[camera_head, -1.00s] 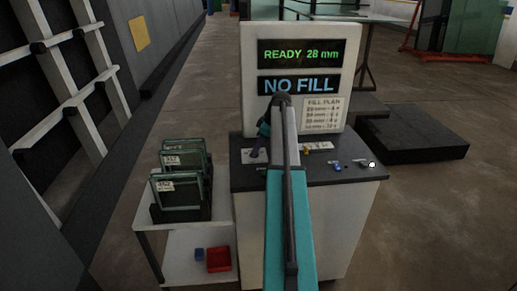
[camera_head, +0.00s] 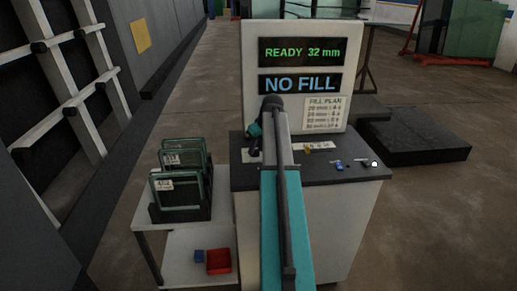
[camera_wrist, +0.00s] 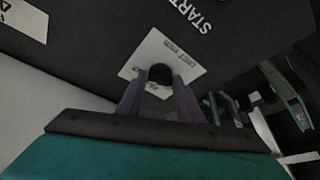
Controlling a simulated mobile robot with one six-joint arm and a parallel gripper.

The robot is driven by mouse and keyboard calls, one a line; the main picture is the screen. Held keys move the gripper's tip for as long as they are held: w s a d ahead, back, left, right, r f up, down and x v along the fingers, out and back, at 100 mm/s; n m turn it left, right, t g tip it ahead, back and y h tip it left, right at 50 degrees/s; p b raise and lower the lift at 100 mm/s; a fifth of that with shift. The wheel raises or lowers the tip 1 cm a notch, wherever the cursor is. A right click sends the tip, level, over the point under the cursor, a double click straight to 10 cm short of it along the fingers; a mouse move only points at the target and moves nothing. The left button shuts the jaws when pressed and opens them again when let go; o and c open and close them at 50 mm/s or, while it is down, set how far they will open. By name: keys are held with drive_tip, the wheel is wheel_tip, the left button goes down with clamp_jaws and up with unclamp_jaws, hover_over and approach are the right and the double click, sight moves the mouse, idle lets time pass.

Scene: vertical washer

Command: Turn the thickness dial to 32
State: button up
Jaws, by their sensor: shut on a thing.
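The display on the control cabinet reads "READY 32 mm" (camera_head: 299,52), with "NO FILL" (camera_head: 299,83) below it. In the wrist view, my gripper (camera_wrist: 160,84) has its two purple fingers closed around a black round knob, the thickness dial (camera_wrist: 161,73). A white label plate (camera_wrist: 185,60) lies under the dial. In the head view, my gripper (camera_head: 254,147) is at the left part of the console top (camera_head: 340,173); my arm hides part of the console, and the dial's pointer cannot be made out.
Small yellow, blue and metallic controls (camera_head: 338,164) sit on the console's right side. A fill plan sheet (camera_head: 324,113) is on the panel. A rack of framed glass panes (camera_head: 182,190) and a red bin (camera_head: 218,261) stand on the cart at left. "START" lettering (camera_wrist: 190,12) is on the console top.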

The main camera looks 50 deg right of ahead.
idle(0.5)
drive_tip(key=o, duration=1.1)
drive_tip(key=shift+r, duration=0.1)
drive_tip(key=shift+b+v, duration=1.4)
drive_tip(key=shift+v, duration=5.45)
drive_tip(key=shift+a, duration=0.15)
